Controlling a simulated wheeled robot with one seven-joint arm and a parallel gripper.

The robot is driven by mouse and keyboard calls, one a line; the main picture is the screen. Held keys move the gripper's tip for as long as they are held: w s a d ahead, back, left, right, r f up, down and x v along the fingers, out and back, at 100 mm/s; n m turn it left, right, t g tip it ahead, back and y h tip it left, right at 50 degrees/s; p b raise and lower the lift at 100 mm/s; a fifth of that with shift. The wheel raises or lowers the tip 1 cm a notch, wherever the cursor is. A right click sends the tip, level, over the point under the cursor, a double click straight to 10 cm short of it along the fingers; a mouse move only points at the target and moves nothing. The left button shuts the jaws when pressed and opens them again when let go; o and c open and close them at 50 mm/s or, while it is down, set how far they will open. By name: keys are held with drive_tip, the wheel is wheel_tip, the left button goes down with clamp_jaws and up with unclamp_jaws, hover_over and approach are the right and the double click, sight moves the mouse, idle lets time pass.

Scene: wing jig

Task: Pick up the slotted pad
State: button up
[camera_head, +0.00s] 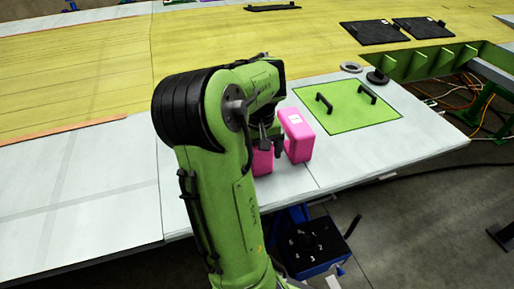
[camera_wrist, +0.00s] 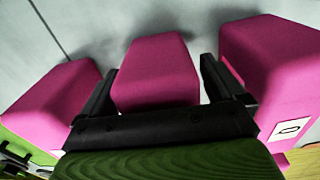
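Pink blocks stand at the near edge of the pale table, around my gripper (camera_head: 266,143). In the wrist view, a middle pink block (camera_wrist: 157,70) sits between my two spread fingers (camera_wrist: 160,92), with a little space showing beside it. A left pink block (camera_wrist: 52,100) and a right pink block (camera_wrist: 275,65) with a white label flank the fingers. In the head view, the labelled block (camera_head: 297,135) and part of another pink block (camera_head: 262,161) show; my arm hides the rest. I see no clear slot, and cannot tell which thing is the slotted pad, or whether the pink pieces join.
A green plate (camera_head: 346,118) with two black handles lies right of the blocks. A grey ring (camera_head: 351,67) and a black round piece (camera_head: 377,77) lie behind it. Two black pads (camera_head: 375,33) (camera_head: 422,28) lie farther back. The table (camera_head: 70,205) is clear at left.

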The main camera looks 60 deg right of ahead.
drive_tip(key=c, duration=1.1)
